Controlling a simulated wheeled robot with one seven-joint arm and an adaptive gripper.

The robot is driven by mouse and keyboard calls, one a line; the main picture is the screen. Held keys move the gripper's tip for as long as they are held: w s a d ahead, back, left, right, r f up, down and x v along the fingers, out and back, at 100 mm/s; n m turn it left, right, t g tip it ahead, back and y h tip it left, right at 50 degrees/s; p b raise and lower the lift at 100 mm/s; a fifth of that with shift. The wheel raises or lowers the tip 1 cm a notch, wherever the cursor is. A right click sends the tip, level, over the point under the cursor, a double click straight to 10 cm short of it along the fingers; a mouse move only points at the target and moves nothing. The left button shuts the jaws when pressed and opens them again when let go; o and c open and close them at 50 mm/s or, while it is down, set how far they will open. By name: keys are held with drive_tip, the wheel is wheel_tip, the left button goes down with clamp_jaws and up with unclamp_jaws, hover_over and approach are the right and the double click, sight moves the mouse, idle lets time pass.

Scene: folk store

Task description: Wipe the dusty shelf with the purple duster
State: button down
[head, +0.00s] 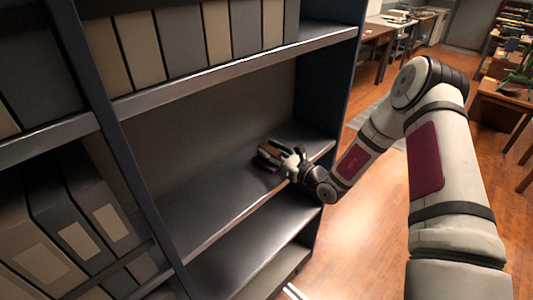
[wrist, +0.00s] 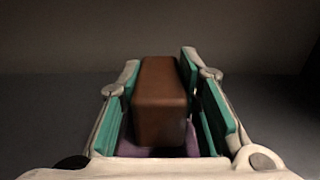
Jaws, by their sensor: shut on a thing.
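My gripper (head: 284,156) is shut on the duster (head: 268,152), over the right part of the empty middle shelf (head: 215,195). In the wrist view the duster is a brown block (wrist: 160,105) between the green-padded fingers, with a strip of purple (wrist: 170,153) at its near lower end. The rest of its underside is hidden. The duster is low, at or just above the shelf board; I cannot tell if it touches. The board is dark grey with a paler sheen toward the front; I cannot make out dust clearly.
Box files (head: 170,45) fill the shelf above, and more binders (head: 85,225) stand left of the upright divider (head: 120,150). The bookcase's right side panel (head: 330,80) is close to my gripper. A lower shelf (head: 250,250) is empty. Wooden floor (head: 370,240) lies to the right.

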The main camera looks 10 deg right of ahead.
drive_tip(key=shift+w+d+f+b, duration=0.1)
drive_tip(key=shift+w+d+b, duration=0.15)
drive_tip(key=shift+w+d, duration=0.35)
drive_tip(key=shift+w+d+b, duration=0.25)
drive_tip(key=shift+w+d, duration=0.15)
drive_tip(key=shift+d, duration=0.45)
drive_tip(key=shift+w+d+f+b, duration=0.1)
drive_tip(key=shift+w+d+b, duration=0.15)
drive_tip(key=shift+w+d, duration=0.35)
drive_tip(key=shift+w+d+r+b, duration=0.15)
drive_tip(key=shift+w+d+b, duration=0.4)
drive_tip(key=shift+d, duration=0.4)
drive_tip(key=shift+w+d+r+b, duration=0.15)
drive_tip(key=shift+w+d+b, duration=0.15)
drive_tip(key=shift+w+d, duration=0.5)
drive_tip(key=shift+s+d, duration=0.1)
drive_tip(key=shift+r, duration=0.15)
drive_tip(key=shift+r+p, duration=1.1)
drive_tip(key=shift+r, duration=1.85)
drive_tip(key=shift+r+p, duration=0.5)
drive_tip(key=shift+r, duration=1)
drive_tip(key=shift+f, duration=0.1)
